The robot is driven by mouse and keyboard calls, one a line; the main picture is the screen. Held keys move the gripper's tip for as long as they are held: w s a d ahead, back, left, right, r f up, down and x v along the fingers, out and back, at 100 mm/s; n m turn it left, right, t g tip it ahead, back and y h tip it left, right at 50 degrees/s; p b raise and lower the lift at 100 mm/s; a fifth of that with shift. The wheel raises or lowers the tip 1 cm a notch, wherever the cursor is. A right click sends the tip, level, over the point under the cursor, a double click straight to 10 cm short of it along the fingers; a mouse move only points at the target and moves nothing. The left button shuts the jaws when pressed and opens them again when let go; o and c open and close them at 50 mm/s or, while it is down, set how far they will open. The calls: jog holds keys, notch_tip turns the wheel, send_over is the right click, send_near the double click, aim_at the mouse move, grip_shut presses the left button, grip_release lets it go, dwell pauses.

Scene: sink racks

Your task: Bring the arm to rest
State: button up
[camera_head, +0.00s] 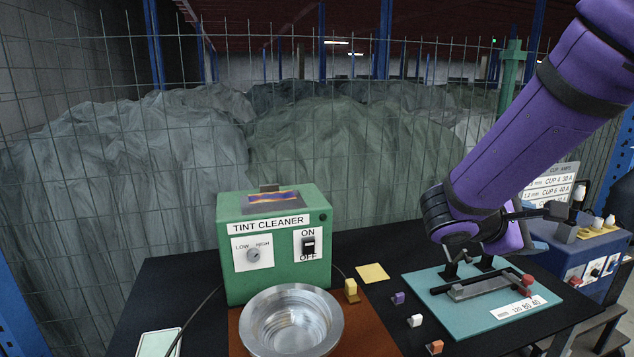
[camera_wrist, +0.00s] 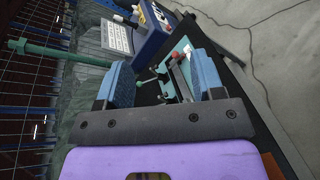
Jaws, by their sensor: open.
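My purple arm (camera_head: 535,120) reaches down from the upper right in the head view, its wrist end above the teal board (camera_head: 435,298). My gripper (camera_wrist: 160,62) shows in the wrist view with its two blue fingers wide apart and nothing between them. In the head view the fingers are hard to make out beside the dark wrist parts. Beyond the fingers, the wrist view shows part of the teal board and its metal fixture, and the blue box (camera_wrist: 152,28). I cannot tell the exact clearance above the board.
The green TINT CLEANER box (camera_head: 273,275) stands on the black table, a metal bowl (camera_head: 330,325) before it. Small blocks, including a purple one (camera_head: 398,298) and a white one (camera_head: 415,321), lie between bowl and board. A wire fence (camera_head: 400,160) runs behind. The blue box (camera_head: 565,262) is at right.

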jog(key=s+d+r+m+g+y, duration=0.1)
jog(key=s+r+m+g+y, duration=0.15)
jog(key=s+m+y, duration=0.65)
jog(key=s+a+r+m+t+y, duration=0.2)
jog(key=s+a+r+t+y, duration=0.2)
jog(key=s+a, duration=0.3)
jog(key=shift+s+m+t+y, duration=0.3)
jog(key=shift+s+t+y, duration=0.05)
jog(key=shift+s+y, duration=0.4)
